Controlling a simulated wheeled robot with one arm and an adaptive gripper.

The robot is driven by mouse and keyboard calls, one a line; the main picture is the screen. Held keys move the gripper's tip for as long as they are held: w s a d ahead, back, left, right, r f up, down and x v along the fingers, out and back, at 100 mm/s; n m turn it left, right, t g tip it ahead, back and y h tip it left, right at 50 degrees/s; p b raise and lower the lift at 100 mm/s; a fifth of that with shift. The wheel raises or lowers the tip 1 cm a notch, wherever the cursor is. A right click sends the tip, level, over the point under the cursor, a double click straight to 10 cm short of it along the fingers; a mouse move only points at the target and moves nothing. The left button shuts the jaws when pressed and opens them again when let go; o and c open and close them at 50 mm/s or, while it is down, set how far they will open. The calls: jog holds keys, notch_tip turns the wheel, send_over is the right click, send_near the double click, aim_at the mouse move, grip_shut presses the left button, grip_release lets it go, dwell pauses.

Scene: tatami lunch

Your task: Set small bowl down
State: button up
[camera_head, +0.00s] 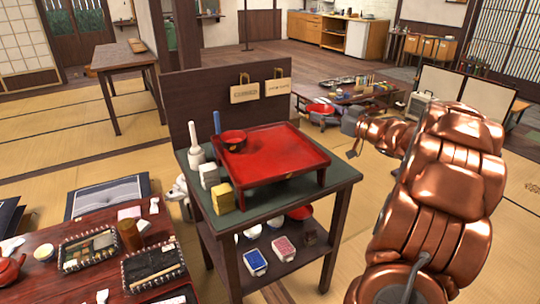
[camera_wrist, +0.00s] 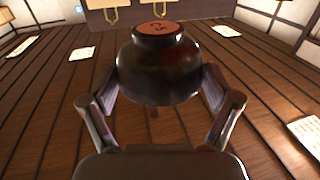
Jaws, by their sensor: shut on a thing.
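My gripper (camera_wrist: 160,100) is shut on a dark, glossy small bowl (camera_wrist: 158,78) with a reddish-brown foot. The wrist picture looks upside down, since the hanging signs' cords point down in it, so the bowl appears upright. In the head view my gripper (camera_head: 354,148) is at the end of my copper arm, right of the red raised tray (camera_head: 285,160). Another small bowl, dark with a red inside (camera_head: 233,138), stands on the tray's left side. A round red shape (camera_head: 320,107) shows beyond the tray's right edge; I cannot tell whether it is the held bowl.
The tray stands on a green-topped stand (camera_head: 330,188) with a dark back panel (camera_head: 215,95). A white bottle (camera_head: 195,145) and small boxes (camera_head: 222,198) line its left edge. The tray's middle and right are bare. A low table (camera_head: 375,95) is behind.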

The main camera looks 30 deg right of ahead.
jog(key=a+r+b, duration=0.1)
jog(key=a+r, duration=0.4)
jog(key=a, duration=0.1)
jog(key=y+b, duration=0.1)
jog(key=b, duration=0.3)
send_over(296, 155)
jog(key=v, duration=0.4)
jog(key=shift+n, duration=0.4)
notch_tip(296, 155, down, 13)
jog(key=shift+f, duration=0.1)
jog(key=shift+x, duration=1.85)
jog(key=shift+w+f, duration=0.1)
jog(key=shift+f, duration=0.35)
jog(key=shift+f+b, duration=0.15)
jog(key=shift+b, duration=0.15)
jog(key=o, duration=0.9)
